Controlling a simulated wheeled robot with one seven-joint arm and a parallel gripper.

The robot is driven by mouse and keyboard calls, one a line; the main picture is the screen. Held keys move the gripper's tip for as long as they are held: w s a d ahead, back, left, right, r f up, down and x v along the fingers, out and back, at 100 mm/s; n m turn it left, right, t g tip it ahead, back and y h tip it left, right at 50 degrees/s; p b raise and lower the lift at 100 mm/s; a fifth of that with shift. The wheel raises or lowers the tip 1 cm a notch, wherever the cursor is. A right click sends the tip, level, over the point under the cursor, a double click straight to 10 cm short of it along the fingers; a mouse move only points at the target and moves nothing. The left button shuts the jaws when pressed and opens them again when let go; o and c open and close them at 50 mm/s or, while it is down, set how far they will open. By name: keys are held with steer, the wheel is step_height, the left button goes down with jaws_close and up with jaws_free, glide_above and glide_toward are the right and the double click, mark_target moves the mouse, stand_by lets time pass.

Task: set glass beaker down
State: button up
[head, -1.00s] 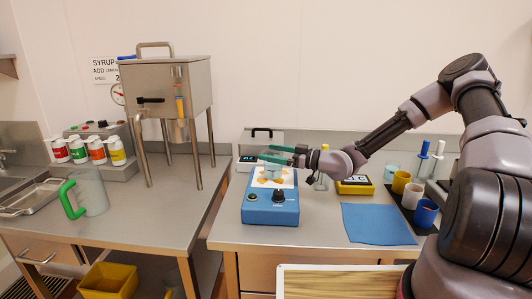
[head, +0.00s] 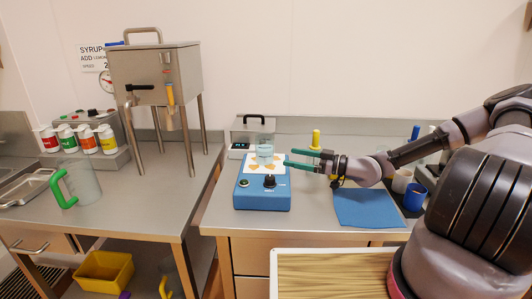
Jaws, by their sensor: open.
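The glass beaker (head: 265,152) is small and clear. It stands upright on the white top plate of the blue hotplate-like device (head: 262,193), which has knobs on its front. My gripper (head: 287,159) has green fingers and is open and empty. It is just to the right of the beaker, with a small gap between them. The beaker's base against the plate shows only small.
The steel hopper (head: 160,75) stands on legs on the left counter. A green-handled pitcher (head: 82,184) is at its front left. A blue mat (head: 368,207) lies right of the device, with cups (head: 415,196) beyond. A wooden board (head: 335,275) is in front.

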mark_target(274, 152)
steer(key=x, duration=0.9)
steer(key=shift+w+a, duration=0.15)
steer(key=shift+w, duration=0.2)
steer(key=c, duration=1.5)
jaws_close()
steer(key=shift+r, duration=0.2)
